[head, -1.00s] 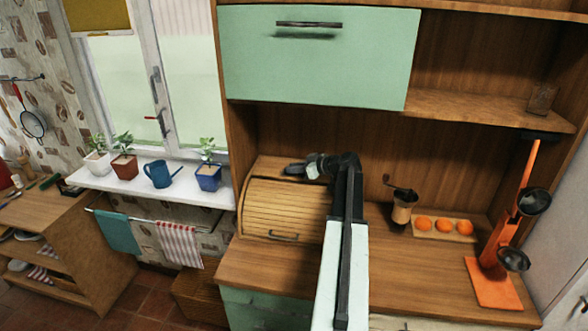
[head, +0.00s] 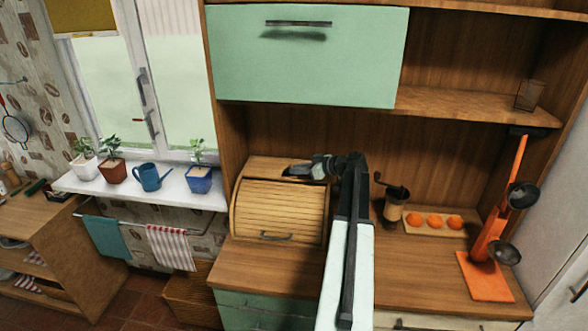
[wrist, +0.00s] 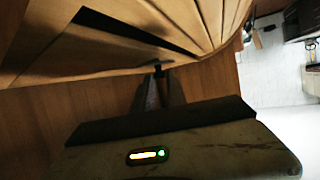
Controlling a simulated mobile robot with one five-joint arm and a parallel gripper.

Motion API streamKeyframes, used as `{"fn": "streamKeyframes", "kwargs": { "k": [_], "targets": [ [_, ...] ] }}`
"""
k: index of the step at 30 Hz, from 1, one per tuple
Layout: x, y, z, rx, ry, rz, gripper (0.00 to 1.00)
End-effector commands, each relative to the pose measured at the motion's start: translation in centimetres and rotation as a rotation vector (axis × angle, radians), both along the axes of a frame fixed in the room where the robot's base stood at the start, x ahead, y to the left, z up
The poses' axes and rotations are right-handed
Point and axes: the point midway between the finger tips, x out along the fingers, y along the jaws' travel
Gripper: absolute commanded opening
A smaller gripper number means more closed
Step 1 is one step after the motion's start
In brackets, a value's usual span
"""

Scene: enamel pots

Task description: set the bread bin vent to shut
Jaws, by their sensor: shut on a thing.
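The wooden roll-top bread bin (head: 280,208) stands at the left of the counter, with its slatted front down. My gripper (head: 292,171) is at the bin's top, reaching in from the right. In the wrist view my gripper (wrist: 158,88) has its fingers close together at a small dark knob (wrist: 158,68) by the bin's edge, and it is shut on this knob. A long dark slot (wrist: 135,30) shows in the bin's wooden surface near it. The fingers partly hide the knob, and I cannot tell the vent's setting.
A green cabinet (head: 308,60) hangs above. The front counter is clear.

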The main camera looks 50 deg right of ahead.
Motion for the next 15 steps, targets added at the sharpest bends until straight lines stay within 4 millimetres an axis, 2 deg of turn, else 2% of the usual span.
{"fn": "streamKeyframes", "kwargs": {
  "k": [5,9,15],
  "targets": [
    [0.32,0.13,-0.07,-0.004,0.001,-0.001,0.00],
    [0.65,0.49,-0.05,-0.004,0.000,0.005,0.37],
    [0.91,0.74,-0.02,-0.004,0.000,0.009,0.39]
  ]
}}
